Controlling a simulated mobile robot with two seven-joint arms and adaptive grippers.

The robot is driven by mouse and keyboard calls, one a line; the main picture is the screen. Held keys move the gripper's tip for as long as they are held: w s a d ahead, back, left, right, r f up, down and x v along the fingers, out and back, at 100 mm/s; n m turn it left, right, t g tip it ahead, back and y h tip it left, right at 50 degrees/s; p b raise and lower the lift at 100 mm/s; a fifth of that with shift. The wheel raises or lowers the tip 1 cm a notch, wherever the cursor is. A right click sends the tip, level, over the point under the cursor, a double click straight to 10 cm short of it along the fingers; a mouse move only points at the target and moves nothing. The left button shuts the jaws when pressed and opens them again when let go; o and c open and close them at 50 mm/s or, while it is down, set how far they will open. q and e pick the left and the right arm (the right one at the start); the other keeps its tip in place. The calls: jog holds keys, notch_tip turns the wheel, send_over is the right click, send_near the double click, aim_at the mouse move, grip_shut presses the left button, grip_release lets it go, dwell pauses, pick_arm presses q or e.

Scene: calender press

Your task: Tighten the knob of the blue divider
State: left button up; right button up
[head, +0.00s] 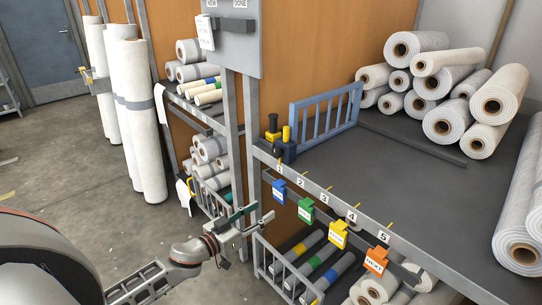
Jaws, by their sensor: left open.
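The blue divider (326,116), a barred blue-grey frame, stands upright on the dark upper shelf near its left end. At its near left end are a dark block with an upright yellow knob (286,133) and a black post with a yellow base (273,125). I cannot tell how tight the knob is. My left gripper (262,213) is open and empty, in front of the rack's post, below and left of the divider and apart from it. My right gripper is out of view.
White rolls (435,80) are piled at the back right of the shelf (400,175). Numbered coloured tags (306,210) hang along its front rail. Rolls lie in racks below. Tall rolls (140,120) stand at left; the floor (65,170) there is mostly clear.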

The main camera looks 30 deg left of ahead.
pick_arm(q)
jog(key=h, duration=0.2)
send_near(275, 155)
jog(key=shift+x, duration=4.2)
jog(key=c, duration=1.1)
